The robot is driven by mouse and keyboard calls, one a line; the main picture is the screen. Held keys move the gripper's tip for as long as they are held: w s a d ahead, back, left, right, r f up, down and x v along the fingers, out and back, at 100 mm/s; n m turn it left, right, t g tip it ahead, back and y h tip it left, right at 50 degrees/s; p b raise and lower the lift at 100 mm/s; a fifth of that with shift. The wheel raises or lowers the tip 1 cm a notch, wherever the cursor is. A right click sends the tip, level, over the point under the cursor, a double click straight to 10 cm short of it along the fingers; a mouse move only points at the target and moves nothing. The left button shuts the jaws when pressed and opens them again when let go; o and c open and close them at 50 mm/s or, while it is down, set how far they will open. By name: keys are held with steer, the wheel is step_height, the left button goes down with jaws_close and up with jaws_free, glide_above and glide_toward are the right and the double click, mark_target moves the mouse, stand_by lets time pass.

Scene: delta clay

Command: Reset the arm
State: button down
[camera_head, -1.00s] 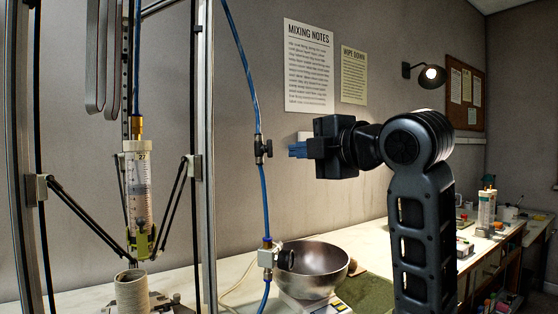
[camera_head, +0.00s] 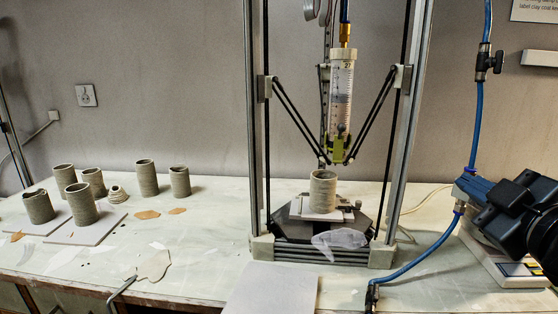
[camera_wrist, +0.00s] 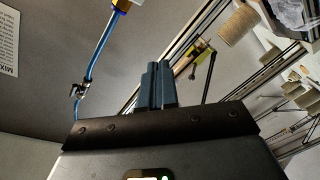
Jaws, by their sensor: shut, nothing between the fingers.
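My gripper (camera_head: 466,188) is at the right edge of the head view, its blue fingers pointing left, close to the blue hose in the picture. Whether it touches the hose I cannot tell. In the wrist view the fingers (camera_wrist: 155,85) are together with nothing between them. My arm runs out of the head view at the right.
A delta clay printer frame (camera_head: 420,120) stands mid-table with a clay cylinder (camera_head: 323,190) on its bed. A scale (camera_head: 500,262) is partly behind my gripper. A pale board (camera_head: 270,290) lies at the front.

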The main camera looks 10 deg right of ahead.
steer(key=s+a+f+m+g, duration=0.1)
steer(key=s+a+f+m, duration=0.1)
steer(key=s+a+f, duration=0.3)
steer(key=s+a+f+m, duration=0.2)
steer(key=s+f, duration=0.2)
steer(key=f, duration=0.4)
steer(key=s+a+f+m+g, duration=0.1)
steer(key=s+a+f+m, duration=0.1)
steer(key=s+a+f, duration=0.3)
steer(key=s+a+f+m+y, duration=0.1)
steer(key=s+f, duration=0.1)
steer(key=s, duration=0.8)
steer(key=s+a+f+y, duration=0.1)
steer(key=s+a+f, duration=0.1)
steer(key=s, duration=0.8)
steer(key=shift+s+m+g, duration=0.3)
steer(key=shift+s+m, duration=0.1)
steer(key=shift+f, duration=0.1)
